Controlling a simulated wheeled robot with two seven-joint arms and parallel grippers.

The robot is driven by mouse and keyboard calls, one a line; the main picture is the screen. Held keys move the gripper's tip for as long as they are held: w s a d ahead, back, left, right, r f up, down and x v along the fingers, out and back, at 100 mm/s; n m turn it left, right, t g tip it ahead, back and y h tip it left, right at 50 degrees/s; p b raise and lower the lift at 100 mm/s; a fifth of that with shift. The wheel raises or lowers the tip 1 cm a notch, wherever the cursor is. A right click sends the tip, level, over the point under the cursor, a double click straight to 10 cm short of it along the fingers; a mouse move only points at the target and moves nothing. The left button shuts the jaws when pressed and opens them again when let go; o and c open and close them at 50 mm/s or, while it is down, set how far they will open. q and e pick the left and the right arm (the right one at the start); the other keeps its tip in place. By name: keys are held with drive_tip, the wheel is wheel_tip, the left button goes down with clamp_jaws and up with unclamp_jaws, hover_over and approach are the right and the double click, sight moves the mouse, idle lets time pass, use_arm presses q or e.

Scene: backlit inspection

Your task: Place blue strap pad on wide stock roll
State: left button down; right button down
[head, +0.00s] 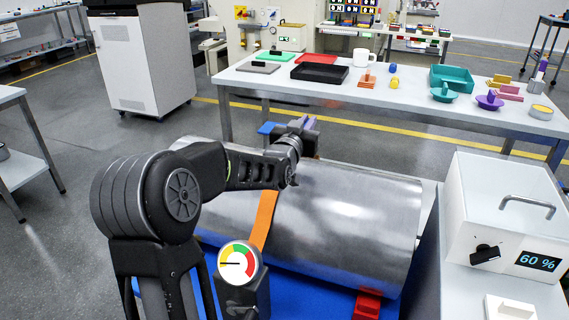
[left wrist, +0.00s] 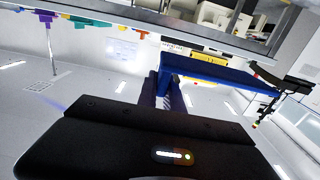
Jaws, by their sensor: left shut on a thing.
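The wide stock roll (head: 345,220) is a large grey metal cylinder lying on its side in the middle of the head view. An orange strap (head: 264,220) crosses its left part. My left gripper (head: 300,130) is over the far left side of the roll, shut on the blue strap pad (head: 267,128). The pad's blue edge shows beyond my arm, mostly hidden by it. In the left wrist view the flat blue pad (left wrist: 215,70) sticks out from the fingers. I cannot tell any contact between pad and roll. My right gripper is not in view.
A blue bed (head: 310,290) lies under the roll, with a red block (head: 367,305) at its front. A round gauge (head: 239,263) stands in front. A white box (head: 505,220) is on the right. A table (head: 350,92) with trays and small parts stands behind.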

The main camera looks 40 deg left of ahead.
use_arm(q)
drive_tip(key=shift+s+a+f+b, duration=0.1)
drive_tip(key=shift+f+b, duration=0.4)
drive_tip(key=shift+f, duration=2.6)
drive_tip(key=shift+f+b, duration=0.35)
drive_tip(key=shift+f, duration=1.5)
drive_tip(key=shift+f, duration=0.2)
drive_tip(key=c, duration=1.5)
unclamp_jaws()
